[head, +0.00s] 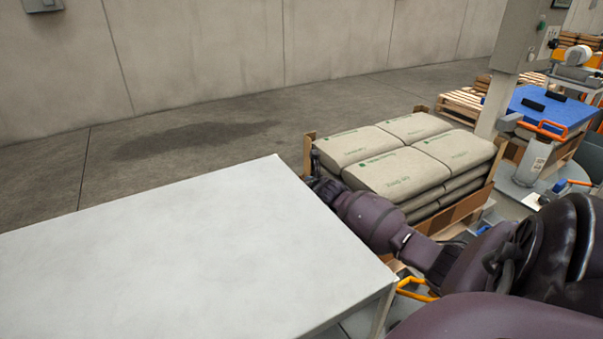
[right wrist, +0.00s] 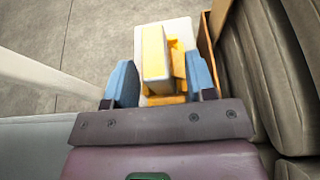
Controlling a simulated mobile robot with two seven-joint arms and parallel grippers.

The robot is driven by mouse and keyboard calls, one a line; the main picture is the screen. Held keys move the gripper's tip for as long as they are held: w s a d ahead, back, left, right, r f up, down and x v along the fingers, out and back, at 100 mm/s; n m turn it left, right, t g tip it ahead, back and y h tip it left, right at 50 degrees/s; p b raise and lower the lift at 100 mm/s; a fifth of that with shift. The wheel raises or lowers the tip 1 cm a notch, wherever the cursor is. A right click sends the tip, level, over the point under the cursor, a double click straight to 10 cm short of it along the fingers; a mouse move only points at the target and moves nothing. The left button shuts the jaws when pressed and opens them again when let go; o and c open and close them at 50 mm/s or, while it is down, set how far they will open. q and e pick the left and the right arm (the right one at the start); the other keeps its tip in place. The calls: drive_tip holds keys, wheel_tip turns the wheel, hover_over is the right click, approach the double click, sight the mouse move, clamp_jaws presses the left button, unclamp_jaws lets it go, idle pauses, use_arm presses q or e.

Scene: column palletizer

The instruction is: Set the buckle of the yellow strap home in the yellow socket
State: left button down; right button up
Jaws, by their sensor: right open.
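My right gripper (head: 318,170) is at the far end of my right arm, between the white table's right edge and the stack of sacks; its fingers are hard to make out in the head view. In the right wrist view the gripper (right wrist: 161,80) has its blue fingers spread apart. A yellow block with pale sides (right wrist: 154,52) lies between and beyond the fingers, over a white base with more yellow parts (right wrist: 178,62). I cannot tell which yellow part is buckle or socket. No yellow strap can be made out. My left gripper is not in view.
The bare white table (head: 190,260) fills the left front. Stacked sacks (head: 400,170) stand on a pallet with brown side boards close right of the gripper. A grey post (head: 495,105) and blue-topped pallet (head: 550,105) are behind right. Floor beyond the table is clear.

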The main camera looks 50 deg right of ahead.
drive_tip(key=shift+r, duration=0.5)
drive_tip(key=shift+s+r+p, duration=0.15)
drive_tip(key=shift+r+p, duration=0.2)
drive_tip(key=shift+p, duration=0.05)
drive_tip(key=p+v, duration=0.3)
drive_tip(key=v, duration=0.8)
drive_tip(key=shift+s+a, duration=0.15)
drive_tip(key=shift+s, duration=0.2)
drive_tip(key=shift+f, duration=0.1)
